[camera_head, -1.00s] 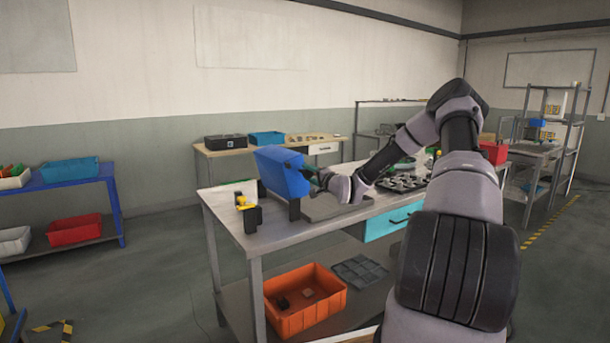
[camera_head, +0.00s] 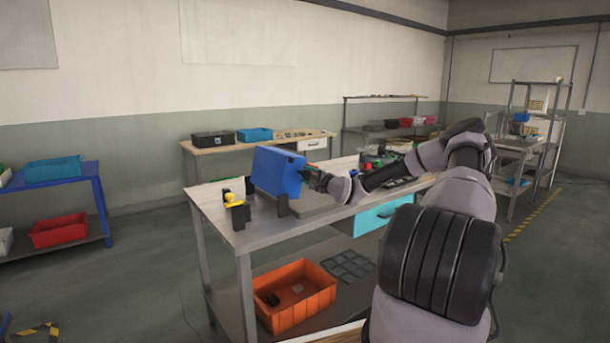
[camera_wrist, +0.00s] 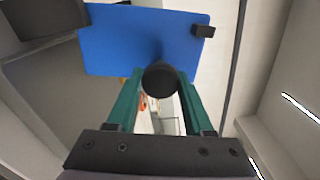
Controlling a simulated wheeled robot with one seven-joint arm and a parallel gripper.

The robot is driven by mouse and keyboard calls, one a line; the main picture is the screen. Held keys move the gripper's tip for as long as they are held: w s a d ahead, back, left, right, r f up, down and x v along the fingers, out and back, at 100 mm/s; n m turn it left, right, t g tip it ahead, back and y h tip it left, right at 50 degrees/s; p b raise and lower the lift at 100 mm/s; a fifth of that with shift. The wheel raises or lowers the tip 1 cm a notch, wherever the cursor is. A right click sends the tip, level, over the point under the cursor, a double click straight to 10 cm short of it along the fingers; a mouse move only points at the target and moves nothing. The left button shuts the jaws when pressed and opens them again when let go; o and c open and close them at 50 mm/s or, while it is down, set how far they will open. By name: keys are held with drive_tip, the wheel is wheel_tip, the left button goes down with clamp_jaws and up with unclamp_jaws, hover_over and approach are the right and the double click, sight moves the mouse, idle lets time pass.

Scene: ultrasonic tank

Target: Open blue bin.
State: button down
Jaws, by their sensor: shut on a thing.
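A black round knob (camera_wrist: 160,80) projects from the panel. My gripper (camera_wrist: 158,88) has its green fingers shut on this knob. In the head view my gripper (camera_head: 313,178) is at the right side of the blue bin, and its fingertips are too small to see clearly. The bin's inside is hidden.
A yellow item on a black stand (camera_head: 237,211) is just left of the bin. An orange crate (camera_head: 295,310) sits on the lower shelf. A turquoise drawer (camera_head: 375,217) is under the bench. Open floor lies to the left.

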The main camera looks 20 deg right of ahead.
drive_tip(key=shift+w+d+f+m, duration=0.1)
drive_tip(key=shift+d+f+m, duration=0.3)
drive_tip(key=shift+m, duration=0.1)
idle(0.4)
drive_tip(key=shift+c, duration=1.6)
unclamp_jaws()
drive_tip(key=v, duration=1)
drive_tip(key=shift+s, duration=0.4)
drive_tip(key=shift+d, duration=0.1)
